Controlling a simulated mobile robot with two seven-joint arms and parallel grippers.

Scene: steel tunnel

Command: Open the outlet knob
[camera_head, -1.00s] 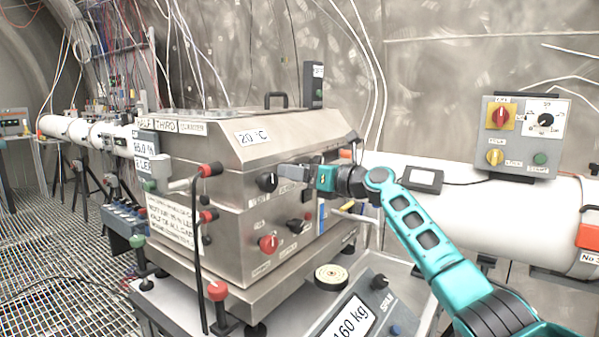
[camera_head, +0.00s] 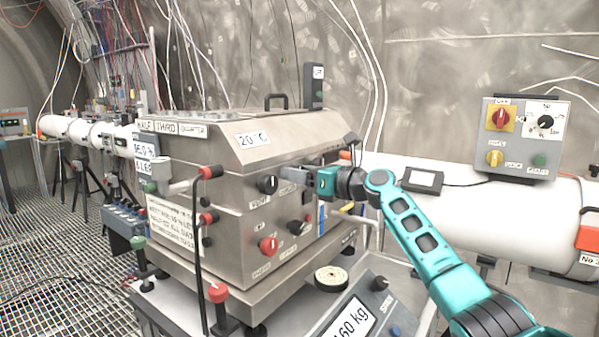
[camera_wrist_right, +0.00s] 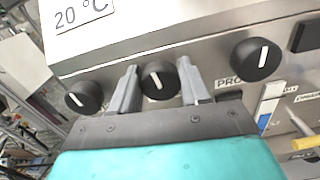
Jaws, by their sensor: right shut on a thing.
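The steel box with the 20 °C label carries several knobs. My right gripper (camera_head: 286,174) reaches its front from the right; its jaws are shut on a black knob (camera_wrist_right: 158,77) with a white pointer line, one finger on each side. In the head view this gripped knob is hidden by the gripper. Another black knob (camera_head: 267,184) is just left of the fingers; it also shows in the wrist view (camera_wrist_right: 85,97). A third black knob (camera_wrist_right: 256,58) is to the right of the fingers. The label of the gripped knob is hidden, so I cannot tell its name. My left gripper is out of view.
A red knob (camera_head: 268,245) and a black knob (camera_head: 295,227) sit lower on the box. A red-tipped lever (camera_head: 211,171) stands at the left corner. A scale (camera_head: 352,318) is in front. A grey control box (camera_head: 522,137) is on the right.

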